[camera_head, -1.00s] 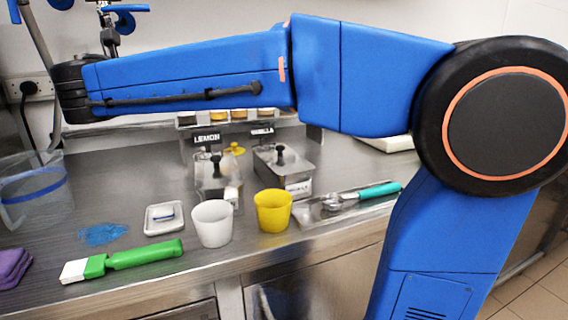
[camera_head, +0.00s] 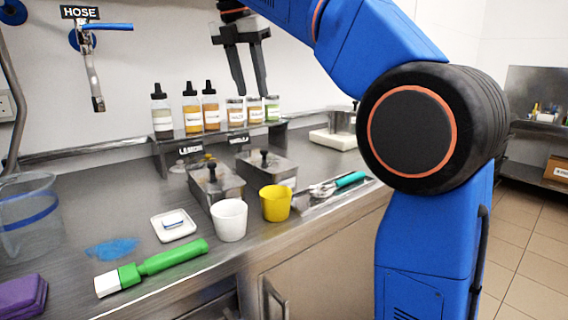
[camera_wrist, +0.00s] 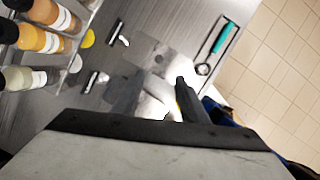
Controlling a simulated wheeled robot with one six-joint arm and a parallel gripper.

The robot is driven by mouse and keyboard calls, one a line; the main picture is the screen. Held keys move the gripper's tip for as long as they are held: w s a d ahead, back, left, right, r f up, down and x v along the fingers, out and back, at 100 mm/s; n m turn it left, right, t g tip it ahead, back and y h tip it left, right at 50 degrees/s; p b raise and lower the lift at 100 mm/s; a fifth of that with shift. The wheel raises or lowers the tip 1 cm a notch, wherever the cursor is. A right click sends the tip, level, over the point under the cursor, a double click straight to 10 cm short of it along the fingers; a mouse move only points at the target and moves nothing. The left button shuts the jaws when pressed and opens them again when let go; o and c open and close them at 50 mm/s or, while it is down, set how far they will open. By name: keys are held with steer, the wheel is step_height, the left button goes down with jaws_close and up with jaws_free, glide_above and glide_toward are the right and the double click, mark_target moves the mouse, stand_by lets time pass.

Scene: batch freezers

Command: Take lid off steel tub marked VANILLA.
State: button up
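The steel tub marked VANILLA (camera_head: 280,178) stands on the steel counter, the right one of two tubs. Its lid (camera_head: 262,161) is on, with a black knob on top; the sign VANILLA (camera_head: 240,140) is behind it. In the wrist view the vanilla tub (camera_wrist: 160,50) lies below and ahead. My gripper (camera_head: 251,92) is open and empty, fingers pointing down, high above and behind the tubs in the head view.
A LEMON tub (camera_head: 222,188) stands beside it. A white cup (camera_head: 230,220) and yellow cup (camera_head: 275,204) stand in front. A shelf (camera_head: 160,158) of bottles and jars is behind. A teal-handled scoop (camera_head: 350,180) lies right; a green brush (camera_head: 160,262) lies front left.

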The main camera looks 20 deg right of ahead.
glide_above(264, 150)
steer(key=s+a, duration=0.1)
steer(key=s, duration=0.1)
step_height(264, 150, down, 11)
steer(key=shift+w+f, duration=0.1)
steer(key=shift+f, duration=0.05)
steer(key=shift+a+x, duration=0.15)
steer(key=shift+x, duration=1.2)
steer(key=shift+a+x, duration=0.15)
steer(key=shift+x, duration=1.2)
steer(key=shift+w, duration=0.2)
steer(key=shift+c, duration=0.6)
jaws_close()
